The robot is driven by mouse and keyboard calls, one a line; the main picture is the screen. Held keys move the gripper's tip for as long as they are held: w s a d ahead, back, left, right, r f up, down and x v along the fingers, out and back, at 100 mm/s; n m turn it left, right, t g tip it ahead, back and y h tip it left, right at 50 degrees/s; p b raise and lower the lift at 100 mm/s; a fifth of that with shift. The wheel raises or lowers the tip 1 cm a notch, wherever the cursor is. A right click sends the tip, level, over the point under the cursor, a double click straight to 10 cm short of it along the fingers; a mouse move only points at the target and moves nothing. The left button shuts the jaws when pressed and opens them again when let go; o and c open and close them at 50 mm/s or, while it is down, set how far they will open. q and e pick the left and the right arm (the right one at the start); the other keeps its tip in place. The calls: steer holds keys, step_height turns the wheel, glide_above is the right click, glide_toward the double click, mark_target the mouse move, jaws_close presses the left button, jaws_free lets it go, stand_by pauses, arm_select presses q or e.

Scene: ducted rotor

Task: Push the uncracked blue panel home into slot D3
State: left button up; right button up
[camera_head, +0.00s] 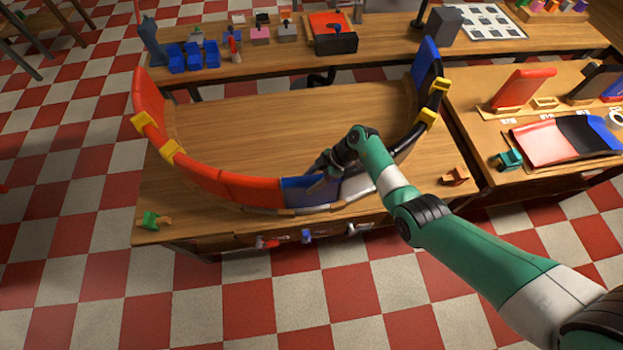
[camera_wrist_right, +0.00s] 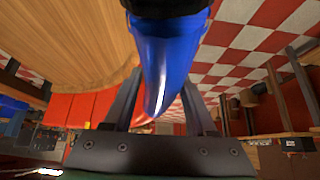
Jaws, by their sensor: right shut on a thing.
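A curved ring frame stands on the wooden table, lined with red panels (camera_head: 235,188) at the left and front and dark panels at the right. My right gripper (camera_head: 326,168) is shut on a blue panel (camera_head: 300,191) at the front of the ring, beside the red panels. A pale bare section (camera_head: 356,188) lies right of it. In the right wrist view the blue panel (camera_wrist_right: 163,60) sits between my fingers (camera_wrist_right: 160,98). Its seating depth, any crack and the D3 label cannot be made out. Another blue panel (camera_head: 427,62) stands at the ring's back right. My left gripper is not in view.
Yellow clips (camera_head: 172,152) sit on the ring's left and right sides. A green clamp (camera_head: 152,220) and a brown clamp (camera_head: 455,176) lie on the table's front corners. Panels lie on the right table (camera_head: 465,115). Blue bins (camera_head: 187,58) stand behind. The ring's interior is clear.

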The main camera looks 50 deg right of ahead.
steer(key=o, duration=1.4)
steer(key=shift+s+d+r, duration=0.15)
steer(key=shift+d+r, duration=0.05)
steer(key=shift+r, duration=0.2)
steer(key=p+v, duration=0.3)
steer(key=v, duration=0.7)
steer(key=shift+s+d+r, duration=0.1)
steer(key=shift+d+r, duration=0.15)
steer(key=shift+r, duration=0.05)
steer(key=shift+a, duration=0.1)
